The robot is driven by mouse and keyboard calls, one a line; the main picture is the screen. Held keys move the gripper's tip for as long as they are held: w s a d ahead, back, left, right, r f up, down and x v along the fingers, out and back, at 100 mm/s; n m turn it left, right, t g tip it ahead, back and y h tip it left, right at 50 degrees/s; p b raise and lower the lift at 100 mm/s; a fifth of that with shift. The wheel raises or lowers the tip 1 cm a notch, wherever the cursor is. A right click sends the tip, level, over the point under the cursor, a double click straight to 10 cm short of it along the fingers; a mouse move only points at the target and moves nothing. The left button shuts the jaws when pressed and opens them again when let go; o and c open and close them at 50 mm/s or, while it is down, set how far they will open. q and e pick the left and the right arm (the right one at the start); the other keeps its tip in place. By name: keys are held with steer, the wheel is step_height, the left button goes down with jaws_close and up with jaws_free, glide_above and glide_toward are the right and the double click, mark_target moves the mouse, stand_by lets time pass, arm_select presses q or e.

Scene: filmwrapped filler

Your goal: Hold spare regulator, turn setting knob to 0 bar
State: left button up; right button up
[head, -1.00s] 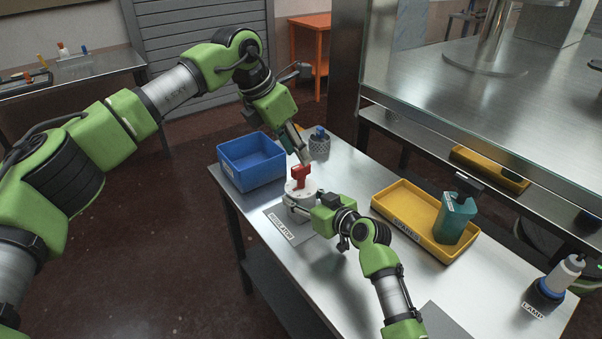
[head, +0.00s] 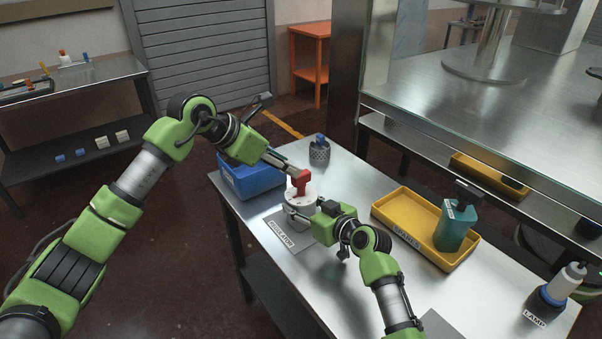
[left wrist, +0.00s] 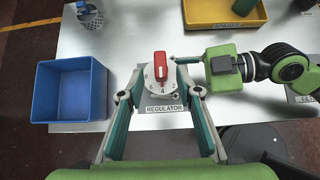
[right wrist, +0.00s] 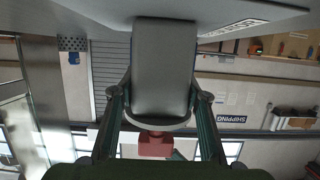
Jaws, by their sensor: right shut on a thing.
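The spare regulator (head: 298,199) is a pale round body with a red setting knob (head: 302,181) on top. It is at the grey mat labelled REGULATOR (head: 292,243); I cannot tell whether it touches the mat. My right gripper (head: 298,212) is shut on the body from the front right. The right wrist view shows the body (right wrist: 165,70) between its fingers. My left gripper (head: 284,164) is open beside the knob. In the left wrist view its fingertips (left wrist: 161,94) are spread, with the red knob (left wrist: 160,66) beyond them, apart. Dial numbers show around the knob, including a 4; its exact setting is unclear.
A blue bin (head: 245,186) stands left of the regulator, partly behind my left arm. A yellow tray (head: 398,232) with a teal container (head: 455,226) is to the right. A perforated grey cup (head: 319,153) stands behind. A labelled lamp (head: 553,290) is at the right end.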

mark_target(301, 178)
arm_select(q)
steer(key=x, duration=0.7)
jaws_close()
